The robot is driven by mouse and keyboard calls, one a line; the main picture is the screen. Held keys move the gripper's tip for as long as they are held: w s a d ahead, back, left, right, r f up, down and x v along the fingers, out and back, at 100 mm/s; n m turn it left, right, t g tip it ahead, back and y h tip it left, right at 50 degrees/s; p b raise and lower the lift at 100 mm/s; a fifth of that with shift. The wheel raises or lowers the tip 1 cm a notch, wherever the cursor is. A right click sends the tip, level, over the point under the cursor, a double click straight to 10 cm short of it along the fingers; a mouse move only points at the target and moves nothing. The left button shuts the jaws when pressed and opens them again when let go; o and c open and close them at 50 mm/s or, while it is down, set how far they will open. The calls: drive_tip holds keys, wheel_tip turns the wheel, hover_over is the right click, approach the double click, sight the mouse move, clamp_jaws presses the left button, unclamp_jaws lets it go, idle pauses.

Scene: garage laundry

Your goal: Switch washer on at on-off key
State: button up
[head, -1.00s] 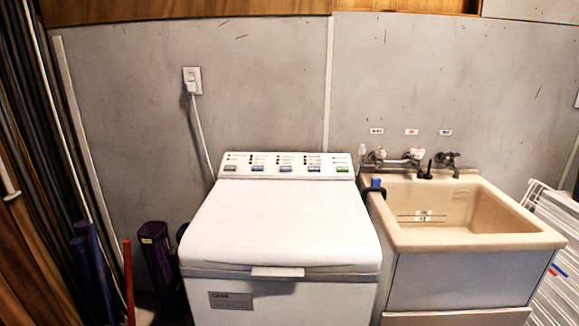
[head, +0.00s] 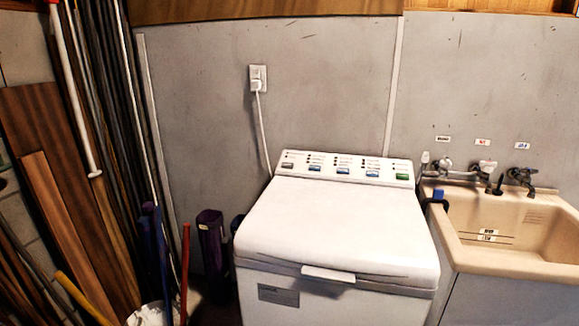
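A white top-loading washer (head: 335,230) stands against the grey wall, right of the picture's middle, with its lid shut. Its control panel (head: 345,166) runs along the back edge. The panel carries a grey key (head: 287,165) at the left end, several blue keys (head: 343,171) in the middle and a green key (head: 402,177) at the right end. The labels are too small to read, so I cannot tell which is the on-off key. My gripper is not in view.
A beige sink (head: 515,261) with taps adjoins the washer's right side. A plug (head: 257,84) sits in the wall outlet, its cord running down behind the washer. Poles, a purple bag (head: 211,242) and a white bucket (head: 150,315) stand at the left.

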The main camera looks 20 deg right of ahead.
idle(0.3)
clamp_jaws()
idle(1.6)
